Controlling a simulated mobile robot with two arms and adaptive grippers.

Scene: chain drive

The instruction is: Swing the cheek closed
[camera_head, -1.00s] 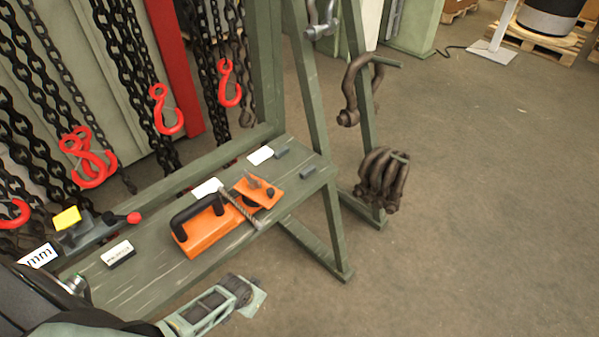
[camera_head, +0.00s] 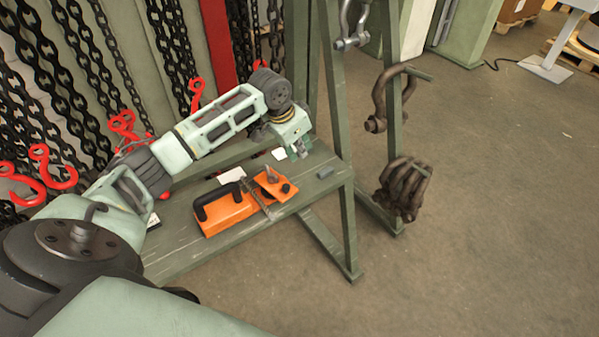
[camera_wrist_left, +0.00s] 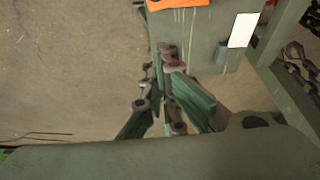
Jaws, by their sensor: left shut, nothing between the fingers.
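An orange device with a black handle (camera_head: 222,206) lies on the green bench. An orange plate (camera_head: 280,184) with a dark knob sits at its right end, turned out from the body. This plate may be the cheek; I cannot tell for sure. A grey rod or chain lies across the device there. My left gripper (camera_head: 302,152) is above the bench's right part, behind and to the right of the plate, apart from it. In the left wrist view its fingers (camera_wrist_left: 167,75) are shut and empty, with an orange edge (camera_wrist_left: 180,3) at the top. My right gripper is out of view.
Chains with red hooks (camera_head: 196,94) hang behind. Shackles (camera_head: 388,95) and a brown hook cluster (camera_head: 404,188) hang on the frame at the right. Open floor lies beyond.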

